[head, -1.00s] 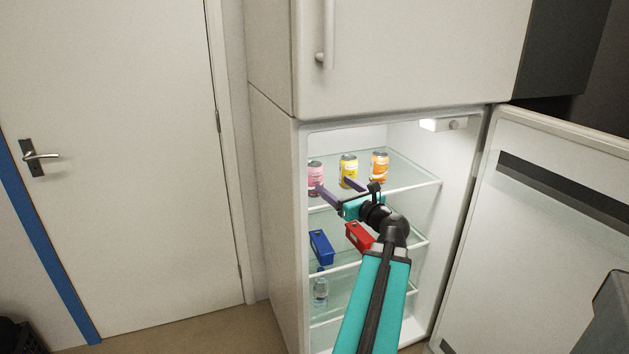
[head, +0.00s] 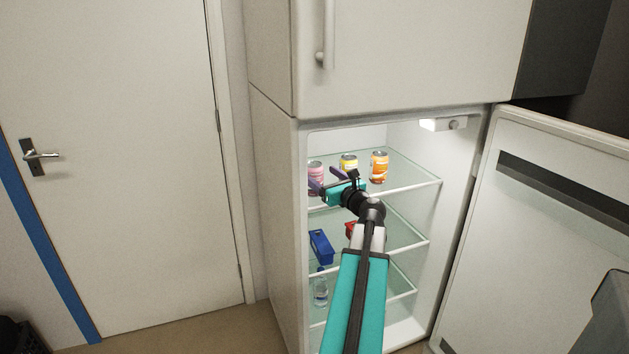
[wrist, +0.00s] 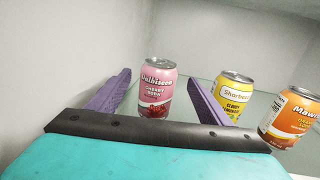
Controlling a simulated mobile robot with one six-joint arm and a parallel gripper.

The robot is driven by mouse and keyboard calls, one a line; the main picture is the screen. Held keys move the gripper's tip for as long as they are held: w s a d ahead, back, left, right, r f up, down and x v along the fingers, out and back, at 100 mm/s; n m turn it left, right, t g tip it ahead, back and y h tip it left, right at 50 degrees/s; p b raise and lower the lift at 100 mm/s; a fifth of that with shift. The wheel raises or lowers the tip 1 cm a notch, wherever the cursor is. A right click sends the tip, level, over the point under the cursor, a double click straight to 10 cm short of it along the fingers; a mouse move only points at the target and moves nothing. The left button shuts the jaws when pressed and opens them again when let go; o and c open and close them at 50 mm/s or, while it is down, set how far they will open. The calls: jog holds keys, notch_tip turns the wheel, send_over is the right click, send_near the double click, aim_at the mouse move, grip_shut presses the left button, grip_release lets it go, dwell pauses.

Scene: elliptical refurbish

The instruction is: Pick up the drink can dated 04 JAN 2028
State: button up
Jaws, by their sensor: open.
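Three drink cans stand upright on the top fridge shelf. The pink cherry soda can (head: 316,170) is at the left; it also shows in the wrist view (wrist: 157,88). The yellow can (head: 348,160), also in the wrist view (wrist: 233,97), is in the middle. The orange can (head: 379,167) is at the right, tilted by the camera angle in the wrist view (wrist: 291,117). No date is readable on any can. My gripper (head: 326,180) is open and empty in front of the pink can. In the wrist view the pink can appears between its purple fingers, not gripped.
The fridge door (head: 555,215) stands open at the right. Lower shelves hold a blue container (head: 321,246), a partly hidden red one (head: 350,230) and a clear bottle (head: 320,291). The fridge's left wall (wrist: 60,60) is close to the left finger.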

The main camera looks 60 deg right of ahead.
jog(key=shift+w, duration=0.15)
jog(key=shift+x, duration=2.45)
jog(key=shift+f, duration=0.1)
jog(key=c, duration=1.4)
